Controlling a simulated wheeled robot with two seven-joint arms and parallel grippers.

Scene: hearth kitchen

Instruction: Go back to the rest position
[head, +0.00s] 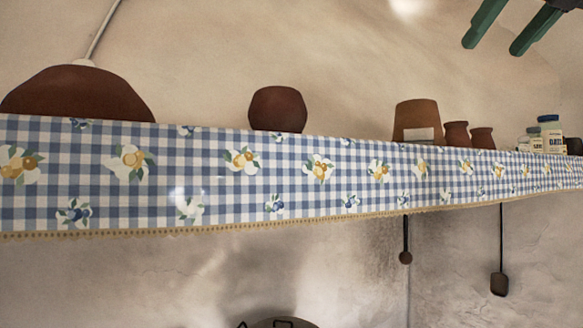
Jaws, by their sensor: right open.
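My right gripper (492,48) shows at the top right of the head view. Its two green fingers are apart, with nothing between them. They appear above the right part of the shelf in the picture, clear of the jars there. The rest of my right arm is mostly outside the view. My left gripper is not in view.
A shelf edged with a blue checked, flowered cloth (215,185) crosses the view. It bears a large brown pot (75,92), a round brown pot (278,108), a labelled pot (416,115) and small jars. Two dark utensils (500,284) (405,257) hang below.

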